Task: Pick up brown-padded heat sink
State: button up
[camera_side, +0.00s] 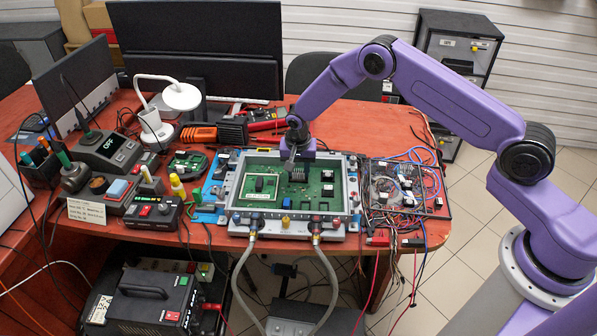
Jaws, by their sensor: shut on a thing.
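My gripper (290,167) reaches down over the green circuit board (325,203) in the grey frame. It is shut on a small dark heat sink (299,175) near the board's upper middle. The heat sink appears at or just above the board surface; I cannot tell if it touches. Its underside is hidden, so no brown pad shows. Other small dark parts, one of them blue (287,203), sit on the same board.
The grey frame (240,215) has fittings along its front edge, with two hoses (328,270) hanging down. A wire-covered board (400,190) lies right. A control box (154,212), a soldering station (107,150) and tools crowd the left. Monitors (200,45) stand behind.

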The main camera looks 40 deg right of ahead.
aim_at(299, 170)
jog(key=shift+r, duration=0.15)
notch_tip(299, 170, up, 3)
jog(key=shift+s+r, duration=0.15)
jog(key=shift+r, duration=0.05)
jog(key=s+d+r, duration=0.2)
jog(key=s+r, duration=0.7)
jog(key=s, duration=0.4)
jog(key=shift+s+d+r, duration=0.2)
jog(key=shift+s, duration=0.1)
